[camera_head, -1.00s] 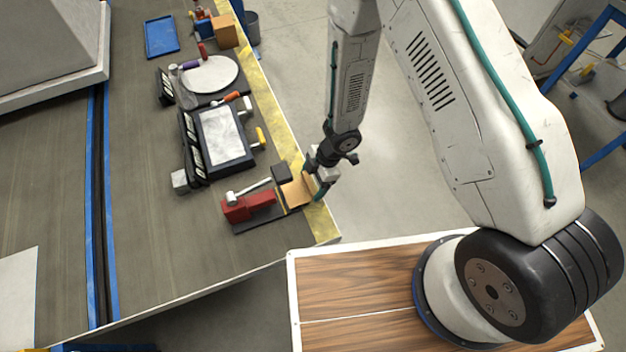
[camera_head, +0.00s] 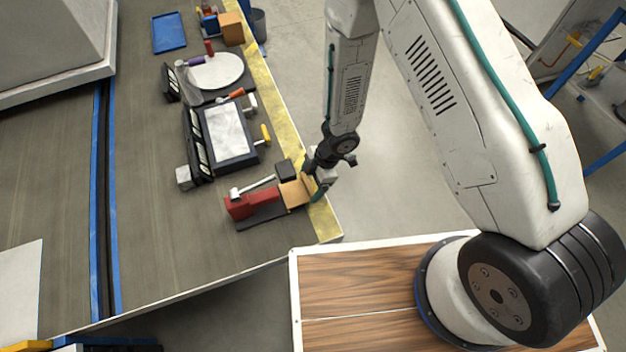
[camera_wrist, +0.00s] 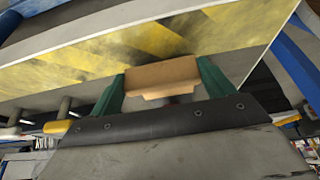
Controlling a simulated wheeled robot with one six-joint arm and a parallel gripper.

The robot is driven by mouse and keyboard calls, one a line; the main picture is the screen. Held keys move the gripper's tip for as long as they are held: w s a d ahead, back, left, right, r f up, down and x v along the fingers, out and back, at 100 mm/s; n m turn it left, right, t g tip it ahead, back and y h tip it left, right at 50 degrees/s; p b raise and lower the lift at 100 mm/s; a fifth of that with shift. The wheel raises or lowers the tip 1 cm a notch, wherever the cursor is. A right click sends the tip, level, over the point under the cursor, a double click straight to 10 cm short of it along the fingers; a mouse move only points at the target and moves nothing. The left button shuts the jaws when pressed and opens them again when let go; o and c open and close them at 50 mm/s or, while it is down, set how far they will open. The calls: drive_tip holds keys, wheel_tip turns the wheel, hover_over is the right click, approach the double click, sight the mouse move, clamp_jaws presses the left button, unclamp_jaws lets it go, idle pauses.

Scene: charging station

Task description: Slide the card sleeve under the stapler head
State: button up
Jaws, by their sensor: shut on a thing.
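The tan card sleeve (camera_head: 294,193) is held at the right end of the stapler's dark base, near the table's yellow edge. My gripper (camera_head: 313,184) is shut on its outer end; in the wrist view the green fingers (camera_wrist: 162,88) flank the sleeve (camera_wrist: 162,73). The red stapler (camera_head: 251,205) with a pale lever stands just left of the sleeve. The sleeve's left edge is close to the red body. I cannot tell whether any of it lies under the head.
A small black block (camera_head: 285,171) stands just behind the sleeve. A framed panel (camera_head: 226,130), a round white plate (camera_head: 215,71), a blue tray (camera_head: 168,33) and a tan box (camera_head: 231,28) lie farther back. The table to the left of the stapler is clear.

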sight(296, 191)
drive_tip(key=shift+s+a+f, duration=0.15)
drive_tip(key=shift+a, duration=0.45)
drive_tip(key=shift+s+a+f, duration=0.1)
drive_tip(key=shift+s+a, duration=0.1)
drive_tip(key=shift+a, duration=0.4)
drive_tip(key=shift+s+a+f, duration=0.15)
drive_tip(key=shift+a, duration=0.45)
drive_tip(key=o, duration=1)
drive_tip(key=shift+c, duration=0.2)
drive_tip(key=shift+v, duration=3.95)
